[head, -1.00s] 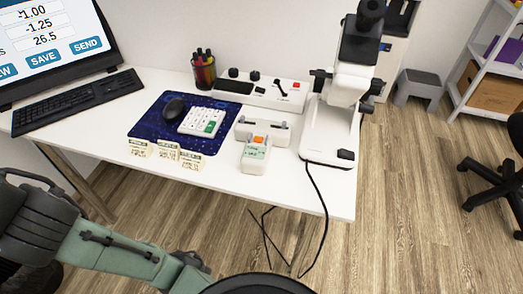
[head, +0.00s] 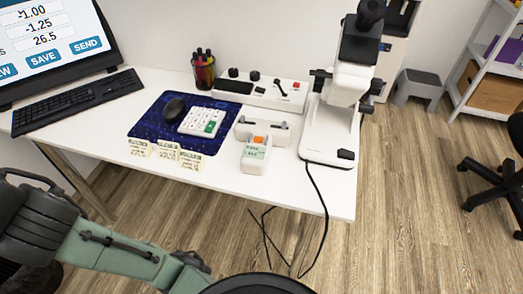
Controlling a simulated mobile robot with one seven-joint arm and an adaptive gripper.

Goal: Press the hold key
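A small white handheld device (head: 254,160) stands near the front edge of the white desk. It has a pale green display (head: 255,152) and an orange patch (head: 259,140) at its top, which looks like a key. A white number keypad (head: 196,121) with one green key lies on the blue mat. No label reading "hold" is legible on either, so I cannot tell which key is the hold key. My arm (head: 110,254) crosses the lower left, well short of the desk items. My gripper is not in view.
A white holder (head: 262,129) stands right behind the handheld device. A white microscope-like instrument (head: 328,135) is to the right, its cable hanging off the desk. Three small paper stacks (head: 165,151) line the mat's front edge. A mouse (head: 174,109), pen cup (head: 204,73) and control box (head: 262,92) are behind.

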